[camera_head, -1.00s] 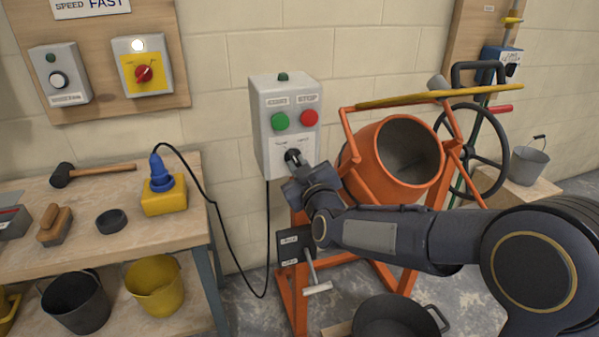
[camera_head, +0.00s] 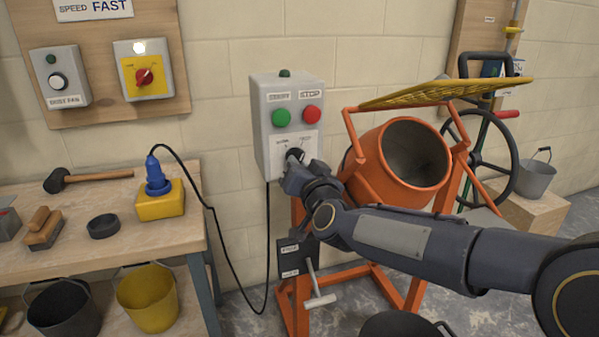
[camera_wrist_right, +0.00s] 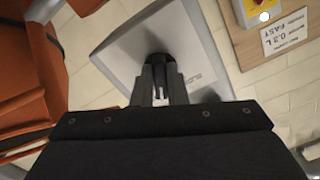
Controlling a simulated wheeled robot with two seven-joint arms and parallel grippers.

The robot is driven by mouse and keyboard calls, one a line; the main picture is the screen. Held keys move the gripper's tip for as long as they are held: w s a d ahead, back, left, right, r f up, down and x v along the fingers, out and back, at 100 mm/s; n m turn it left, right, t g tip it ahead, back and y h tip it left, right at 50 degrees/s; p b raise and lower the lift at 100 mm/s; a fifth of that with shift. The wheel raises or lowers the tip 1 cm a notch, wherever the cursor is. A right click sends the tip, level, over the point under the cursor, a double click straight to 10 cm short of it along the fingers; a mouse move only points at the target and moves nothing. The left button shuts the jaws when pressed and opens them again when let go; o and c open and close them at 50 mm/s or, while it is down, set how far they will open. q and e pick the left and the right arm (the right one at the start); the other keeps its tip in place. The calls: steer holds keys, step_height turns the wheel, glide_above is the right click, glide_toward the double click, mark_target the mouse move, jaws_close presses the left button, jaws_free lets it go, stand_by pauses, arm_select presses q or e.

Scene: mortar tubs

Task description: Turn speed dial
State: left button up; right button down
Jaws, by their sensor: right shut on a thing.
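The grey control box (camera_head: 285,95) is on the wall beside the mixer, with a green button (camera_head: 281,117) and a red button (camera_head: 311,114) above a dark speed dial (camera_head: 295,155). My right gripper (camera_head: 294,164) reaches the dial from the lower right and is shut on it. In the right wrist view, the gripper (camera_wrist_right: 158,85) has its fingers on the dark knob (camera_wrist_right: 158,64) against the box's pale face. The fingers hide part of the dial, and its setting is too small to read. My left gripper is not in view.
The orange mixer (camera_head: 415,155) stands right of the box, with a yellow grating (camera_head: 445,93) on top. A workbench (camera_head: 110,240) at left holds a mallet (camera_head: 85,179) and a yellow socket block (camera_head: 160,205). A black cable hangs between bench and box.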

steer(key=shift+f+m, duration=0.1)
steer(key=shift+m, duration=0.5)
steer(key=shift+m+b, duration=0.3)
steer(key=c, duration=1.4)
jaws_free()
steer(key=shift+c, duration=0.2)
steer(key=v, duration=0.7)
steer(key=shift+s, duration=0.4)
